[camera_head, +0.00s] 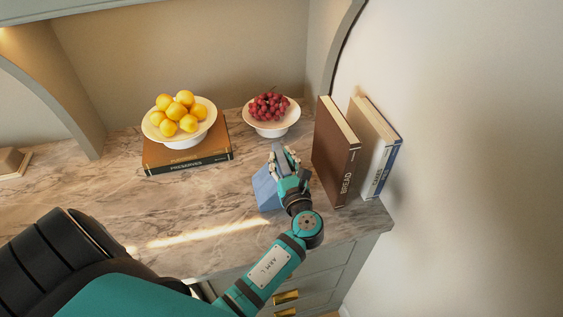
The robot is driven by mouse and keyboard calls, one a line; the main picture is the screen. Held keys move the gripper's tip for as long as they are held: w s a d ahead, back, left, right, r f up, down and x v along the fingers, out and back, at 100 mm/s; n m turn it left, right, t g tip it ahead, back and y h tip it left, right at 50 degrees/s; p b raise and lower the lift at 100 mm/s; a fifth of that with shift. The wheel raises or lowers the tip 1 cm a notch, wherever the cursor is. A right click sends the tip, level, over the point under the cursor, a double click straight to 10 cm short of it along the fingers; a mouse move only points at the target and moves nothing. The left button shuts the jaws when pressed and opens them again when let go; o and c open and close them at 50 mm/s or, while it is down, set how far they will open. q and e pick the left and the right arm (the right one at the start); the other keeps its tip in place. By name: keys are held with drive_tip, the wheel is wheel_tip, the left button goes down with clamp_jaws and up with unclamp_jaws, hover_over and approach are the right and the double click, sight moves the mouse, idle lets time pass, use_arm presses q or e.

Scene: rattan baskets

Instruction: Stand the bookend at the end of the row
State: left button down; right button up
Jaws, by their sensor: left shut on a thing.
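The blue bookend (266,190) is in my left gripper (284,163), which is shut on it. The gripper covers part of the bookend, and I cannot tell whether its base touches the counter. The row is a brown book marked BREAD (337,160) and a pale book with a blue edge (374,145), both standing near the wall on the right. The bookend is to the left of the brown book, with a gap between them. My right gripper is not in view.
A white bowl of red grapes (270,124) stands behind the gripper. A white bowl of yellow fruit (158,135) sits on flat-lying books (187,158) farther left. The marble counter (200,205) is clear at its middle front. Its right end is close to the books.

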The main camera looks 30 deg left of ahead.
use_arm(q)
drive_tip(key=c, duration=1.1)
unclamp_jaws()
drive_tip(key=shift+s+d, duration=0.2)
drive_tip(key=shift+s, duration=0.05)
drive_tip(key=p+v, duration=0.1)
drive_tip(key=v, duration=1)
drive_tip(key=shift+d+p, duration=0.2)
drive_tip(key=shift+p, duration=0.15)
drive_tip(key=shift+s, duration=0.15)
